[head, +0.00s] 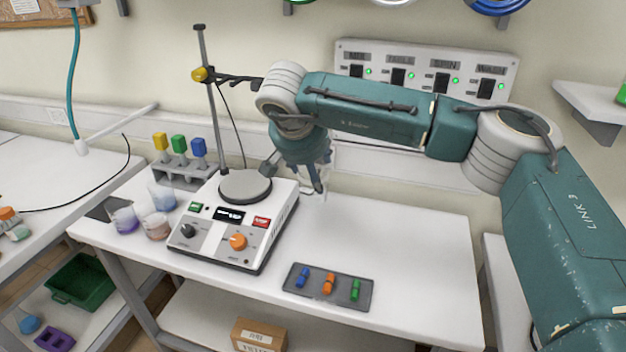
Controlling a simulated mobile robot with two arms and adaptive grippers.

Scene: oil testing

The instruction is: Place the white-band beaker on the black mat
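A dark flat patch, which looks like the black mat (99,211), lies at the left end of the white table, partly hidden by a beaker. Three clear beakers stand close by: one with purple contents (125,220), one with reddish contents (157,228) and one bluish (162,197). I cannot make out a white band on any of them. My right gripper (319,188) points down behind and right of the hotplate device. A faint pale, see-through shape shows at its fingertips; I cannot tell whether it is held. My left gripper is not in view.
The hotplate device (222,248) stands between my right gripper and the beakers. A clamp stand (210,95) rises behind it, beside a rack (185,176) with coloured-cap bottles. A grey tray (317,297) lies in front. The table's right part is clear.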

